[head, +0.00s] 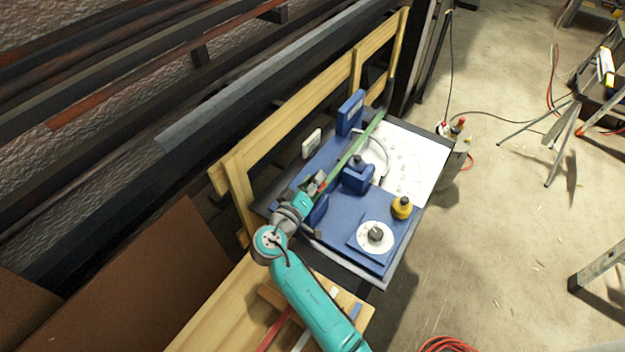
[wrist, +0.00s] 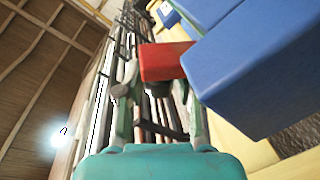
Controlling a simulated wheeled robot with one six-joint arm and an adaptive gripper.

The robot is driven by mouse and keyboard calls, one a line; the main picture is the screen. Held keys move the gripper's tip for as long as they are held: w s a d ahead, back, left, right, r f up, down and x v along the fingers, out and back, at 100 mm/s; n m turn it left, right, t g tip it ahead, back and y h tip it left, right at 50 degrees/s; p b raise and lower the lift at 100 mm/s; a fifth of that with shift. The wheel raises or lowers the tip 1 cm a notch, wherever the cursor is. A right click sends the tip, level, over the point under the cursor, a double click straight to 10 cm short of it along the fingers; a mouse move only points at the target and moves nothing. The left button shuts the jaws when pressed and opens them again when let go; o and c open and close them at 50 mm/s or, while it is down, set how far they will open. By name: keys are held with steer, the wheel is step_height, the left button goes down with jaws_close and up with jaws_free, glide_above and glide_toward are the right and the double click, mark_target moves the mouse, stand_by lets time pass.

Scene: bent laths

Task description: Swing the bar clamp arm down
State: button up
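A long, thin green bar (head: 352,150) runs slantwise over the blue bench fixture (head: 340,226) in the head view; I cannot tell whether it is the clamp arm. A small red part (head: 320,179), perhaps a grip, is by its near end. My gripper (head: 311,187) is at that near end, low over the fixture's left side. In the wrist view, a red block (wrist: 166,61) is at the tips of my gripper's spread fingers (wrist: 160,98). A large blue block (wrist: 245,75) is close on the right and hides part of that side. Contact with the red block is unclear.
A blue upright block (head: 350,112), a blue knob block (head: 357,176), a white dial (head: 375,237) and a yellow knob (head: 402,207) stand on the fixture. A white patterned sheet (head: 415,165) lies behind. A wooden rail (head: 300,114) runs along the left.

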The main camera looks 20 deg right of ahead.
steer(key=v, duration=1.2)
